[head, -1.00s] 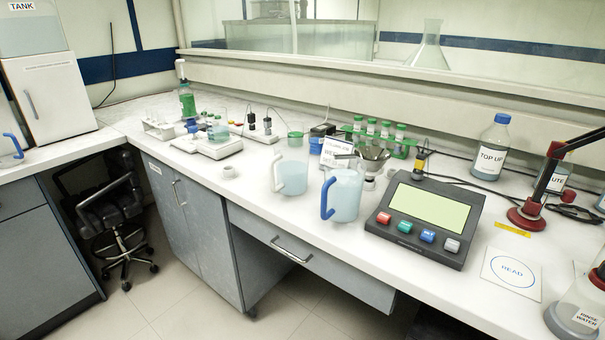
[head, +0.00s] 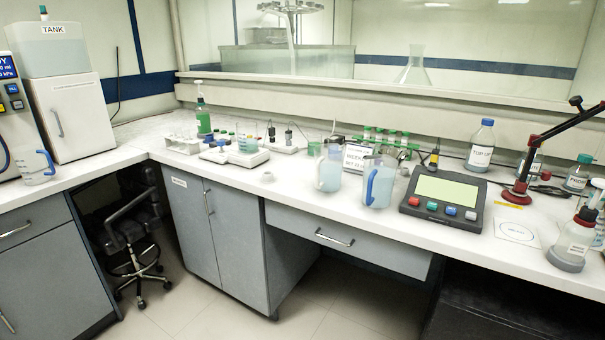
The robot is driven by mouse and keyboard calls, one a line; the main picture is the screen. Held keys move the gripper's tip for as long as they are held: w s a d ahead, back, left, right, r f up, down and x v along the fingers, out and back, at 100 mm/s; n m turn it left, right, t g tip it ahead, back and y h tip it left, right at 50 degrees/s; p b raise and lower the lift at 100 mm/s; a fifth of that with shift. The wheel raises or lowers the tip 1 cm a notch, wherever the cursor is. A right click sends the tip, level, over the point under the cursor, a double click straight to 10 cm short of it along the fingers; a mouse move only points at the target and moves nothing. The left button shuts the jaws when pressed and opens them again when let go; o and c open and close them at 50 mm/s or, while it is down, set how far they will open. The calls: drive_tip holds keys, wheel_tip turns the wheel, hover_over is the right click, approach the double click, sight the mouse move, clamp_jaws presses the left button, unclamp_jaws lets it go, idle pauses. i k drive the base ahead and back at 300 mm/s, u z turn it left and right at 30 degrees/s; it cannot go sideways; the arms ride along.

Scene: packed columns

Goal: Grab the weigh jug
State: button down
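No jug carries a label that I can read as weigh jug. A jug with a blue handle (head: 381,186) stands upright on the bench, left of the dark grey console. A jug with a pale handle (head: 329,173) stands just left of it, with bluish contents. Another blue-handled jug (head: 35,168) stands on the left bench, in front of the white cabinet. A beaker (head: 247,142) sits on a small white device further left. My gripper is not in view.
The console (head: 442,199) with coloured buttons, a white sign (head: 357,158) and a green tube rack (head: 385,139) crowd the jugs. A black chair (head: 130,225) stands under the corner.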

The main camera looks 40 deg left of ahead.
sight(328, 158)
drive_tip(key=u, duration=1.55)
drive_tip(key=i, duration=0.85)
drive_tip(key=z, duration=0.05)
drive_tip(key=k, duration=0.4)
drive_tip(key=z, duration=0.45)
drive_tip(key=i, duration=0.95)
drive_tip(key=u, duration=0.7)
drive_tip(key=i, duration=0.5)
drive_tip(key=u, duration=0.45)
